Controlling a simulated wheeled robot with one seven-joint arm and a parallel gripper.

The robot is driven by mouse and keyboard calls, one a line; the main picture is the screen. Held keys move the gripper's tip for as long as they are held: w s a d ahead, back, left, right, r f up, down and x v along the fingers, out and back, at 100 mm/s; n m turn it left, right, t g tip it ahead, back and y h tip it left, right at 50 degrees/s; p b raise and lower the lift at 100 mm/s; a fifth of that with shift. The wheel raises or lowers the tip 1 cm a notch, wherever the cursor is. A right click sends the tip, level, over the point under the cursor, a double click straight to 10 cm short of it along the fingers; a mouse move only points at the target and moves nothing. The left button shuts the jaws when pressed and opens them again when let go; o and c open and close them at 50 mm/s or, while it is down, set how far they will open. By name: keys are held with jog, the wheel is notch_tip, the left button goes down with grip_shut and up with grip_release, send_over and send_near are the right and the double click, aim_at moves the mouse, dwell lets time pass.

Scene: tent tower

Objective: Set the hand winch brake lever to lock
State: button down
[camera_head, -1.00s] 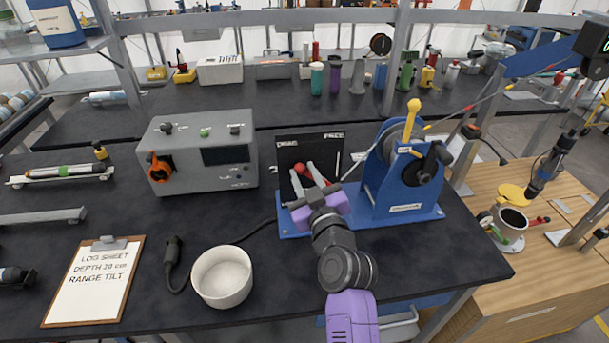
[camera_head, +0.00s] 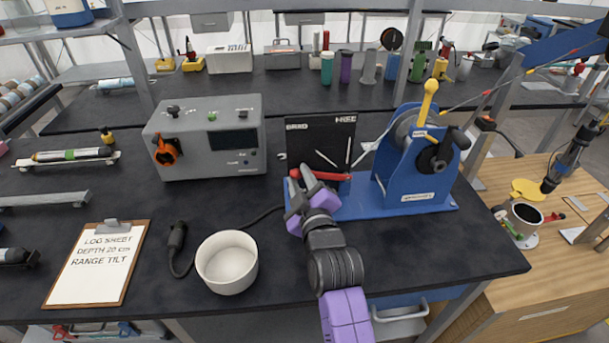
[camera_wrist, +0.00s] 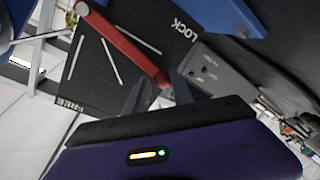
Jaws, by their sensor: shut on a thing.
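The hand winch (camera_head: 408,170) is a blue stand with a drum and a yellow-knobbed handle, at the right of the bench. Its black brake panel (camera_head: 321,145) has a FREE mark at its upper right and a LOCK mark that reads clearly in the wrist view (camera_wrist: 180,28). The red brake lever (camera_head: 328,177) lies nearly level along the panel's lower part, its free end to the left, on the LOCK side. It also shows in the wrist view (camera_wrist: 125,45). My gripper (camera_head: 299,180) is shut on the lever's left end, which its fingers partly hide.
A grey control box (camera_head: 205,140) with an orange knob stands left of the panel. A white bowl (camera_head: 227,262), a cable plug (camera_head: 177,236) and a clipboard (camera_head: 98,265) lie nearer the front. The bench's right front is clear.

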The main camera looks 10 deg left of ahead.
jog(key=shift+s+a+f+n+h+b, duration=0.1)
jog(key=shift+f+n+b, duration=0.1)
jog(key=shift+f+n, duration=0.3)
jog(key=shift+a+f+n+h+b, duration=0.15)
jog(key=shift+f+n, duration=0.15)
jog(key=shift+f, duration=0.35)
jog(key=shift+s+f+n+h+b, duration=0.1)
jog(key=shift+f+n+b, duration=0.1)
jog(key=shift+f+n, duration=0.3)
jog(key=shift+f, duration=0.45)
jog(key=c, duration=1.2)
grip_release()
jog(key=shift+c, duration=0.2)
jog(key=shift+w+d, duration=0.1)
jog(key=shift+r, duration=0.3)
jog(key=v, duration=0.7)
jog(key=shift+s+d+r, duration=0.1)
jog(key=shift+s+d, duration=0.05)
jog(key=shift+s, duration=0.15)
